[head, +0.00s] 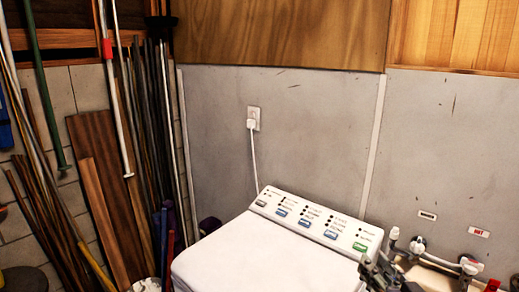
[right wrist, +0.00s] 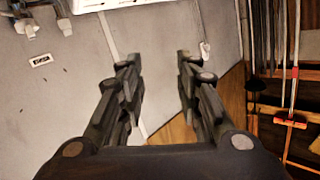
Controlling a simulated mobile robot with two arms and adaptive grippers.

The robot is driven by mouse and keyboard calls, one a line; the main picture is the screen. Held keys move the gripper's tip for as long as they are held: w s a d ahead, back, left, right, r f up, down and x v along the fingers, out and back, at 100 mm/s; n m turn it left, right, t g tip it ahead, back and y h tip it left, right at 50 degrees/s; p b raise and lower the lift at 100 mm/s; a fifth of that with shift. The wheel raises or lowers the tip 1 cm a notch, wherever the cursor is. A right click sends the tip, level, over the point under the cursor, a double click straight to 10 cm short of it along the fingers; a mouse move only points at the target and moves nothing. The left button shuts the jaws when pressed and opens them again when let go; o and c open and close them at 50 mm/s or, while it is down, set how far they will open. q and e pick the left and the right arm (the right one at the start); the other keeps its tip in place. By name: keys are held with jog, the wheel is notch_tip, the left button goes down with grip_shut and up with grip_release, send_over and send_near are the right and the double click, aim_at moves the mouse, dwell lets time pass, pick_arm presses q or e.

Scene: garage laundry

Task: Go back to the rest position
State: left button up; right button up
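My right gripper (head: 384,272) shows at the lower right of the head view, by the right front side of the white washing machine (head: 265,258). In the right wrist view the same gripper (right wrist: 158,62) has its two fingers spread apart with nothing between them. Behind the fingers are the grey wall and some wood. My left gripper is in neither view.
The washer's control panel (head: 320,220) has several buttons. A plug sits in a wall outlet (head: 253,118). Valves and pipes (head: 418,246) are at the right, close to my right gripper. Poles and boards (head: 110,200) lean in the left corner.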

jog(key=s+a+f+n+g, duration=0.2)
jog(key=s+a+f+g, duration=0.25)
jog(key=s+f, duration=0.5)
jog(key=s+a+f+n+g+h, duration=0.1)
jog(key=s+f+g, duration=0.3)
jog(key=s+f, duration=0.45)
jog(key=s+a+f+g, duration=0.1)
jog(key=s+f+g, duration=0.35)
jog(key=s, duration=0.65)
notch_tip(320, 180, down, 31)
jog(key=s+g+b, duration=0.1)
jog(key=s+b, duration=0.1)
jog(key=b, duration=0.3)
pick_arm(q)
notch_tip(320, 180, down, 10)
jog(key=b, duration=0.5)
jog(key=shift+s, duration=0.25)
pick_arm(e)
jog(key=s+d+f, duration=0.1)
jog(key=s+f, duration=0.7)
jog(key=f, duration=0.3)
jog(key=s+d+f+g, duration=0.1)
jog(key=s+d+f, duration=0.1)
jog(key=s+f, duration=0.6)
notch_tip(320, 180, down, 3)
jog(key=shift+s+r+n, duration=0.15)
jog(key=shift+s+n, duration=0.15)
jog(key=shift+s, duration=0.05)
